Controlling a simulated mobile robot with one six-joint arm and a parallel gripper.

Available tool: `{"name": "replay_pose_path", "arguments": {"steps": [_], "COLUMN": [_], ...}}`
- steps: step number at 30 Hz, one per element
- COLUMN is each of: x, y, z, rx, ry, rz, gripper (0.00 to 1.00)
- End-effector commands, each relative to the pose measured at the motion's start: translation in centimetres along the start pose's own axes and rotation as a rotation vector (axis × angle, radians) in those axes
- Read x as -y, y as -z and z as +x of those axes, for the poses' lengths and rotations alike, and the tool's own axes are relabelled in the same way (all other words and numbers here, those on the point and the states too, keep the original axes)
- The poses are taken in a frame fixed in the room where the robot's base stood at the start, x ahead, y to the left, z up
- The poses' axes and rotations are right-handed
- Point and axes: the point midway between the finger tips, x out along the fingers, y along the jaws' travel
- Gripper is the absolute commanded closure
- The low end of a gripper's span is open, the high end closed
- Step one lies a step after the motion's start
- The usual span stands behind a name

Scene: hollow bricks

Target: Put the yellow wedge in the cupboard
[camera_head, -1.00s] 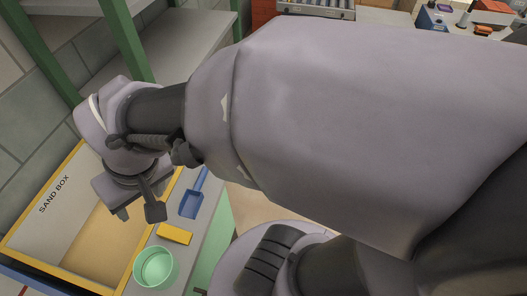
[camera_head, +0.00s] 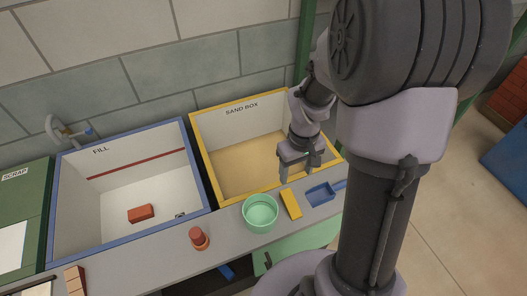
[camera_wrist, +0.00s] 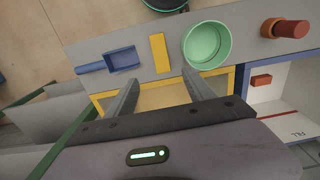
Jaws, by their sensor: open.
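The yellow wedge (camera_head: 291,204) lies on the grey counter between the green bowl and the blue scoop, near the yellow frame of the sand box. It also shows in the wrist view (camera_wrist: 160,53), ahead of the fingertips. My gripper (camera_head: 298,172) is open and empty above the front part of the sand box, apart from the wedge. Its two fingers (camera_wrist: 158,82) stand spread in the wrist view. A mint-green front (camera_head: 309,236) shows below the counter; it may be the cupboard, but I cannot tell whether it is open.
The green bowl (camera_head: 260,212) stands left of the wedge and the blue scoop (camera_head: 321,194) right of it. A red-brown cylinder piece (camera_head: 199,238) stands farther left on the counter. The blue-rimmed FILL box (camera_head: 62,225) holds a red brick (camera_head: 141,213). A green SCRAP bin (camera_head: 35,180) is far left.

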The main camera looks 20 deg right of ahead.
Motion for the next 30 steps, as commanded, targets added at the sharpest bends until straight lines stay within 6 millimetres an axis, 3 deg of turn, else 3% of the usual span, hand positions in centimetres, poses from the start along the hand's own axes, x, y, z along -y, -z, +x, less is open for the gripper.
{"name": "replay_pose_path", "arguments": {"steps": [3,9,17,24,30], "x": [0.1,0.1,0.2,0.4,0.4], "y": [-0.1,-0.1,0.1,0.4,0.4], "z": [4.0,9.7,12.4,16.9,16.7], "rx": [0.006,0.004,0.001,0.003,0.001], "ry": [0.002,0.002,0.001,0.002,0.001], "rz": [-0.002,-0.001,0.001,0.001,0.001], "gripper": [0.38,0.38,0.38,0.38,0.38]}}
